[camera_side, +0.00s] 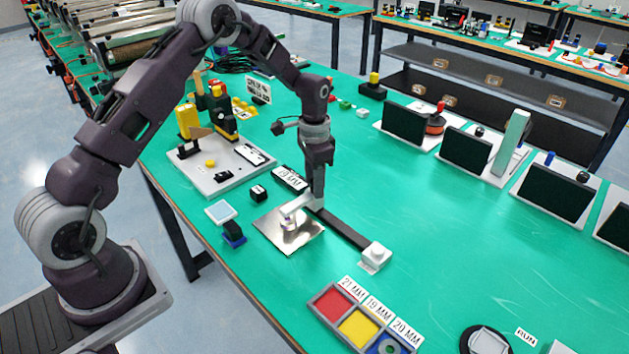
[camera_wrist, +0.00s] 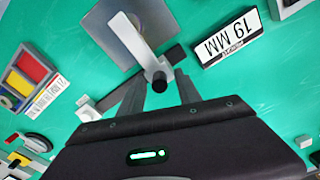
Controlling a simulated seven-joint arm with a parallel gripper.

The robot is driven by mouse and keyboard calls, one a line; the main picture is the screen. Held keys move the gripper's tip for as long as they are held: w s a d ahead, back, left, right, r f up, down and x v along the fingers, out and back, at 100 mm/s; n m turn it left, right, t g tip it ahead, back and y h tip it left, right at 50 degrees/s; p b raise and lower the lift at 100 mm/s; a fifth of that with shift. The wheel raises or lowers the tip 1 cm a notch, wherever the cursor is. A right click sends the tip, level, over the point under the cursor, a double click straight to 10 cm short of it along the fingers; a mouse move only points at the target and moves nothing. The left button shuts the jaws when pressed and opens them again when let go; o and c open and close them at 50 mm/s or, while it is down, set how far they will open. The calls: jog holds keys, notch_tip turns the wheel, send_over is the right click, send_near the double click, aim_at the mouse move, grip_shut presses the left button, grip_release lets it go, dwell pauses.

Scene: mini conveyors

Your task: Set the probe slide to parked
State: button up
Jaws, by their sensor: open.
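The probe slide has a dark rail (camera_side: 343,230) with a white end block (camera_side: 375,256), also in the wrist view (camera_wrist: 88,110). Its pale probe arm (camera_side: 297,203) reaches over a shiny metal plate (camera_side: 274,229). In the wrist view the arm (camera_wrist: 132,38) ends at a round black knob (camera_wrist: 161,83). My gripper (camera_side: 318,194) is over the carriage, near the rail end by the "19 MM" display (camera_side: 290,178). In the wrist view its open fingers (camera_wrist: 160,78) stand on either side of the knob; contact cannot be told. They hide part of the rail.
A tray with red, yellow and blue compartments (camera_side: 313,301) lies at the front. A small black cube (camera_side: 258,193) and a blue-black block (camera_side: 233,235) are left of the plate. The green table (camera_side: 440,235) is clear right of the rail.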

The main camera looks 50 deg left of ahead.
jog(key=shift+c, duration=0.4)
grip_shut()
dwell(0.9)
jog(key=shift+d, duration=0.1)
